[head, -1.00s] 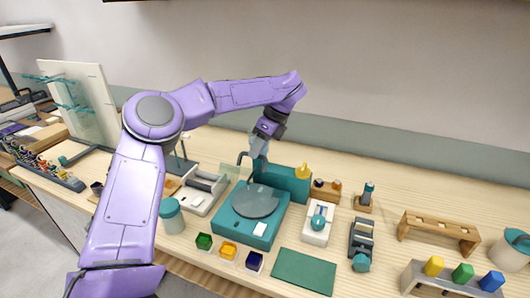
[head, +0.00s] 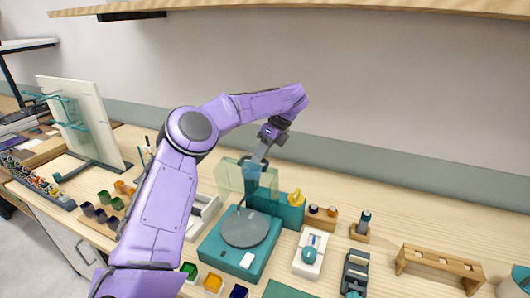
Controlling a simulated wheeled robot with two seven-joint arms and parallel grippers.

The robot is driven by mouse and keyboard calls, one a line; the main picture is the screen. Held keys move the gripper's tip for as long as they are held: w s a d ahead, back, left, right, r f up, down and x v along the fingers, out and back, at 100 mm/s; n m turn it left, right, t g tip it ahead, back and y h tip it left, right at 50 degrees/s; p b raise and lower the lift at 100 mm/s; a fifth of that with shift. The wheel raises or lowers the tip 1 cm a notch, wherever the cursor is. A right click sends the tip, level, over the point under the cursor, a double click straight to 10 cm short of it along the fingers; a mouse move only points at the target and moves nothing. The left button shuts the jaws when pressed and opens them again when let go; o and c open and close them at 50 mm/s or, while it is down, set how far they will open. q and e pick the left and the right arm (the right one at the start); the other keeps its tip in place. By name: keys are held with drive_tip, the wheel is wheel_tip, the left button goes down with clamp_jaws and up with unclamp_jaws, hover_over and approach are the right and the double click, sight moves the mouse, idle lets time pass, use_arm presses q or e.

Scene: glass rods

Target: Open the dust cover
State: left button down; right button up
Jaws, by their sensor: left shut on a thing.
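The teal turntable base (head: 213,252) with its round grey platter (head: 246,229) stands on the bench below my left arm. The dust cover (head: 228,178) is a clear, pale green panel. It stands raised at the rear of the base, and the platter is uncovered. My left gripper (head: 259,164) reaches down from above and is shut on the cover near its top edge. The fingertips are small and partly blend with the clear panel. My right gripper is not in view.
A teal block (head: 290,213) with a yellow piece (head: 296,197) stands right behind the base. A white device (head: 310,247) stands to its right. Small coloured cups, including an orange one (head: 213,282), sit in front. A wooden rack (head: 440,263) stands further right.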

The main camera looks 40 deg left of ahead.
use_arm(q)
drive_tip(key=shift+d+f, duration=0.1)
drive_tip(key=shift+f, duration=0.25)
drive_tip(key=c, duration=1.3)
unclamp_jaws()
drive_tip(key=shift+o, duration=0.9)
drive_tip(key=shift+w+f, duration=0.1)
drive_tip(key=shift+w, duration=0.1)
drive_tip(key=shift+a, duration=0.2)
drive_tip(key=p+v, duration=0.5)
drive_tip(key=v, duration=0.5)
drive_tip(key=shift+r, duration=0.4)
